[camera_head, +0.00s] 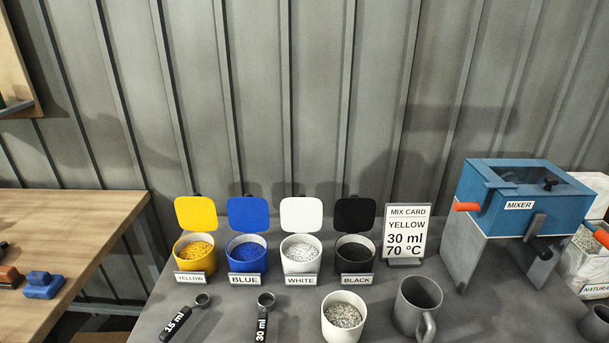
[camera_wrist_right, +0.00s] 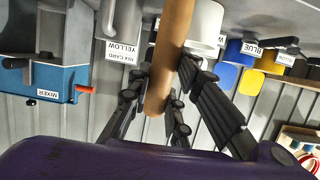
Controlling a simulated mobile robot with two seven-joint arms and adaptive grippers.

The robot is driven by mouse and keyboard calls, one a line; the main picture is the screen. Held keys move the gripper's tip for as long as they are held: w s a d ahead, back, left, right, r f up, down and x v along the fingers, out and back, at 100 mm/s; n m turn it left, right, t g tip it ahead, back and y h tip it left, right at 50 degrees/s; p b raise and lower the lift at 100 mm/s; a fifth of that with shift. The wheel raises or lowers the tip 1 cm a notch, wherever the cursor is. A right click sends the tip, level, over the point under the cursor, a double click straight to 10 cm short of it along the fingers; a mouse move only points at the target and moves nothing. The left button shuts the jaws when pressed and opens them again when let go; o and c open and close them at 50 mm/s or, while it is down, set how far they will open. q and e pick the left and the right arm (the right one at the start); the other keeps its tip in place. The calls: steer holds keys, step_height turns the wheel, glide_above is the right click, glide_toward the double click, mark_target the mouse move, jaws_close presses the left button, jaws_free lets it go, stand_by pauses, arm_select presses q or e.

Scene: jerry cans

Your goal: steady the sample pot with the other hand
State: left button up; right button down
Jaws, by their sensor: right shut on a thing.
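The likely sample pot is a white open pot (camera_head: 344,316) of speckled grey granules. It stands upright on the grey bench near the front, left of a grey mug (camera_head: 417,308). In the right wrist view, which looks upside down, the white pot (camera_wrist_right: 207,22) is partly behind a brown wooden rod (camera_wrist_right: 172,45). My right gripper (camera_wrist_right: 160,78) is shut on this rod, with dark fingers on both sides. I cannot tell whether the rod touches the pot. No gripper shows in the head view, and my left gripper is in neither view.
Yellow, blue, white and black lidded pots (camera_head: 246,255) stand open behind. Two scoops (camera_head: 265,302) lie at front left. A mix card (camera_head: 405,233) reads yellow, 30 ml, 70 °C. A blue mixer (camera_head: 525,195) stands right. A wooden table (camera_head: 75,235) is at left.

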steer(key=shift+g, duration=0.3)
steer(key=f+b, duration=0.1)
steer(key=f, duration=0.2)
steer(key=s+f+b, duration=0.1)
steer(key=f, duration=0.2)
steer(key=s+f+b, duration=0.1)
steer(key=f+b, duration=0.1)
steer(key=f, duration=0.1)
arm_select(q)
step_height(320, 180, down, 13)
steer(key=b, duration=1)
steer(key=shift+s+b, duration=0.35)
arm_select(e)
step_height(320, 180, down, 13)
steer(key=s+g, duration=0.1)
steer(key=s, duration=0.1)
steer(key=shift+s+f, duration=0.2)
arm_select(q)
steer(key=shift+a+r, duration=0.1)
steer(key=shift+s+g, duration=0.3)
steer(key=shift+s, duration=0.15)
